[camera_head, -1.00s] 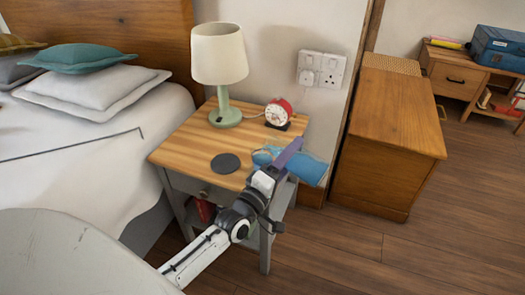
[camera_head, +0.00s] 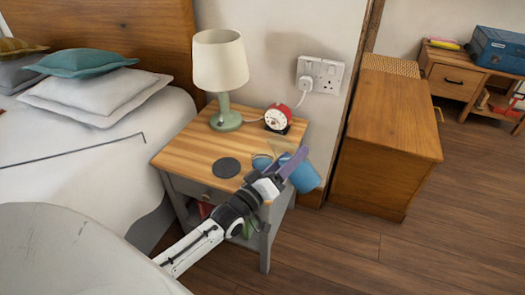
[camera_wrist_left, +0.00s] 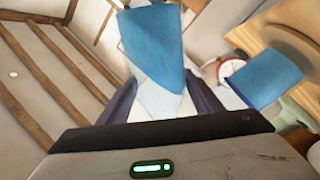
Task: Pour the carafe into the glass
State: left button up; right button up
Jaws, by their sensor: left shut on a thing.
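The carafe (camera_head: 306,177), with a blue lower part and a paler clear part, is in my left gripper (camera_head: 287,167), which is shut on it. It is tilted beside the nightstand's right front edge. In the left wrist view the carafe (camera_wrist_left: 155,45) rises between the fingers. A smaller blue shape, which looks like the glass (camera_head: 262,162), is on the nightstand just left of the gripper and partly hidden by it. It seems to be the blue vessel (camera_wrist_left: 270,78) at right in the wrist view. I cannot tell how full it is. My right gripper is out of view.
The wooden nightstand (camera_head: 190,150) holds a dark round coaster (camera_head: 226,167), a green lamp (camera_head: 221,75) and a red clock (camera_head: 278,117). The bed (camera_head: 80,150) is left, a wooden chest (camera_head: 390,140) right.

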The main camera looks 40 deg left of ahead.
pick_arm(q)
notch_tip(320, 180, up, 2)
jog(key=shift+a+r+m+p, duration=0.1)
jog(key=shift+m+p, duration=0.5)
jog(key=shift+f+m, duration=0.45)
jog(key=shift+m, duration=0.35)
jog(key=f+m, duration=0.1)
jog(key=d+f+m, duration=0.1)
jog(key=shift+w+d+f+m+g+h, duration=0.1)
jog(key=shift+d+f+m+g+h, duration=0.05)
jog(key=shift+f+m+g+h, duration=0.2)
jog(key=shift+d+r+m+p, duration=0.2)
jog(key=shift+r+m+p, duration=0.1)
jog(key=shift+m, duration=0.35)
jog(key=shift+d+m, duration=0.15)
jog(key=shift+m, duration=0.45)
jog(key=shift+f+m, duration=0.25)
jog(key=shift+m, duration=0.15)
jog(key=shift+d+f+m+p, duration=0.15)
jog(key=shift+f+m+p, duration=0.05)
jog(key=shift+m+p, duration=0.2)
jog(key=shift+g, duration=0.25)
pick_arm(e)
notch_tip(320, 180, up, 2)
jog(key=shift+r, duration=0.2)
